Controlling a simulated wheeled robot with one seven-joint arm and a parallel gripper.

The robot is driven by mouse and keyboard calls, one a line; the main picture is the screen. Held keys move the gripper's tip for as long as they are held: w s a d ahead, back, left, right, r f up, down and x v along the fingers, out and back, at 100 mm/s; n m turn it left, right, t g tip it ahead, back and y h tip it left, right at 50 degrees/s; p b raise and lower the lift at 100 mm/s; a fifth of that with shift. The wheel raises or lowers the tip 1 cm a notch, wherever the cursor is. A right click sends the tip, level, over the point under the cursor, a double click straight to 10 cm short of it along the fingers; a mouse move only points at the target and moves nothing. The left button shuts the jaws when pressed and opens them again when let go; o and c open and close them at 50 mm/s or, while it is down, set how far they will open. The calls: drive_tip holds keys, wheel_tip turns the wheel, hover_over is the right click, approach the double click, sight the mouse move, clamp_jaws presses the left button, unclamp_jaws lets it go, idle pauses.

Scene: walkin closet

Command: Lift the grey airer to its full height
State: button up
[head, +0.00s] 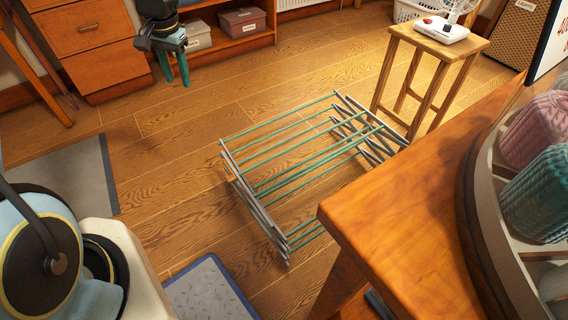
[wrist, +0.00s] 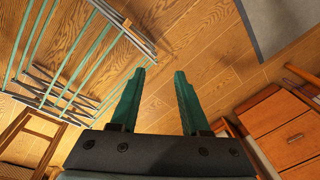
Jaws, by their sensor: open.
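The grey airer (head: 252,200) stands low on the wooden floor in the middle of the head view. It has grey crossed side bars at its left and right ends, with green rods running between them. The table corner lies in front of part of its right side. In the wrist view the airer (wrist: 122,26) fills the upper left, partly cut off by the frame. My gripper (head: 173,78) is at the top left of the head view, apart from the airer and beyond it. Its two teal fingers are spread and empty, as the wrist view also shows (wrist: 160,73).
A wooden stool (head: 437,52) with a white device on it stands just behind the airer's right end. A wooden table (head: 420,200) is at the front right. Drawers (head: 88,35) stand at the back left. Mats (head: 75,175) lie left of the airer; floor between is clear.

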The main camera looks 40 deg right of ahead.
drive_tip(key=s+d+f+m+b, duration=0.2)
drive_tip(key=d+f+b, duration=0.2)
drive_tip(key=d+f, duration=0.4)
drive_tip(key=s+d+f+m+b, duration=0.2)
drive_tip(key=d+f+b, duration=0.2)
drive_tip(key=d+f, duration=0.45)
drive_tip(key=m+b, duration=0.4)
drive_tip(key=b, duration=0.2)
approach(284, 152)
drive_tip(key=shift+t, duration=0.3)
drive_tip(key=f+b, duration=0.1)
drive_tip(key=f, duration=0.1)
drive_tip(key=w+f, duration=0.1)
drive_tip(key=f, duration=0.2)
drive_tip(key=f+b, duration=0.1)
drive_tip(key=f, duration=0.1)
drive_tip(key=shift+w+f+b, duration=0.15)
drive_tip(key=shift+f+b, duration=0.15)
drive_tip(key=shift+a, duration=0.1)
drive_tip(key=shift+c, duration=0.4)
clamp_jaws()
